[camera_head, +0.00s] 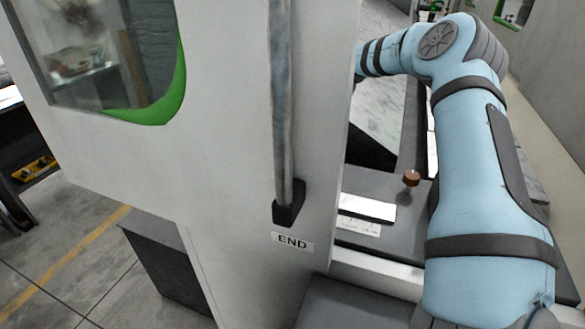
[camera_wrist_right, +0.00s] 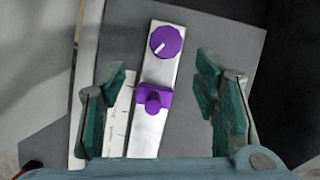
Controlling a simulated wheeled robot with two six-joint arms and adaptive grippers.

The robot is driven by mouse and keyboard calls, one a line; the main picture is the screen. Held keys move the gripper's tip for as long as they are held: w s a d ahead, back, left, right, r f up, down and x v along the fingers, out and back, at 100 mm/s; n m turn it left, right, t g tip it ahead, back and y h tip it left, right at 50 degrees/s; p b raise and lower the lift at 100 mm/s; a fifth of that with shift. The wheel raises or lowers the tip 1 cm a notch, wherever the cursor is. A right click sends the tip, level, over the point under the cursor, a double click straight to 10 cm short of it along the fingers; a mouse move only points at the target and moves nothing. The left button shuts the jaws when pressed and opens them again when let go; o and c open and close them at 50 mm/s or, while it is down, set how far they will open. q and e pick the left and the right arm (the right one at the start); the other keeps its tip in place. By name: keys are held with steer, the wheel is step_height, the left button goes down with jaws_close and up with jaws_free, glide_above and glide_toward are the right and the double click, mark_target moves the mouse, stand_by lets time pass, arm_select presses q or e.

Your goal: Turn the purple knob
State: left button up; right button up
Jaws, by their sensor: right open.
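In the right wrist view a round purple knob (camera_wrist_right: 166,42) with a white pointer mark sits at the top end of a silver plate (camera_wrist_right: 146,130). A second purple piece (camera_wrist_right: 154,98), shaped like a small lever or switch, sits lower on the same plate. My right gripper (camera_wrist_right: 162,72) is open, with its green-padded fingers on either side of the plate. Both purple pieces show between or just beyond the fingers, and no finger visibly touches them. In the head view the right gripper and purple pieces are hidden. My left gripper is not in view.
A large white door (camera_head: 235,130) with a vertical metal handle (camera_head: 281,100) and an END label fills the head view's left and middle. A brown-topped knob (camera_head: 411,178) stands on a grey surface between the door and my right arm.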

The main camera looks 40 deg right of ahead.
steer(key=x, duration=0.2)
steer(key=w+x, duration=0.1)
steer(key=x, duration=0.4)
steer(key=shift+w+d+r, duration=0.15)
steer(key=shift+w+d, duration=0.05)
steer(key=shift+w, duration=0.1)
steer(key=shift+w+a+f, duration=0.1)
steer(key=shift+f, duration=0.1)
steer(key=shift+s+r, duration=0.15)
steer(key=shift+s, duration=0.3)
steer(key=shift+c, duration=1.2)
steer(key=shift+w, duration=0.15)
steer(key=c, duration=0.9)
steer(key=f+n+b, duration=0.1)
steer(key=b, duration=0.2)
steer(key=shift+w, duration=0.15)
steer(key=shift+r+y+b, duration=0.25)
steer(key=shift+y+b, duration=0.05)
steer(key=shift+b, duration=0.2)
steer(key=shift+r+n, duration=0.2)
steer(key=shift+n, duration=0.1)
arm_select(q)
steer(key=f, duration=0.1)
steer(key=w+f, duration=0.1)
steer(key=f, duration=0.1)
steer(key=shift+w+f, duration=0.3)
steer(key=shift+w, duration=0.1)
